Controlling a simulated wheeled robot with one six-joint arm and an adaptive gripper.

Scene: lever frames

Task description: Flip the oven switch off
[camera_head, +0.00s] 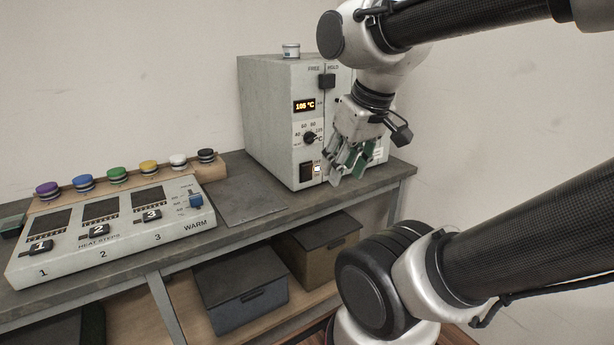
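The oven (268,115) is a grey box on the right part of the bench, with a lit orange display reading about 106 °C. Its switch (306,172) is a dark rocker low on the front panel, beside a small glowing yellow-white light (317,169). Which way the rocker is tilted is too small to tell. My gripper (346,172) is just right of the switch, in front of the oven's lower front, pointing down and left. Its fingers, with green parts, look apart and empty. They do not visibly touch the switch. My gripper and wrist hide the oven front's right part.
A dial (309,137) and a dark upper handle (327,81) are close to my gripper. A small tin (291,51) stands on the oven. A sloped control panel (110,228) with levers and several coloured knobs stand left. A flat plate (240,202) lies between.

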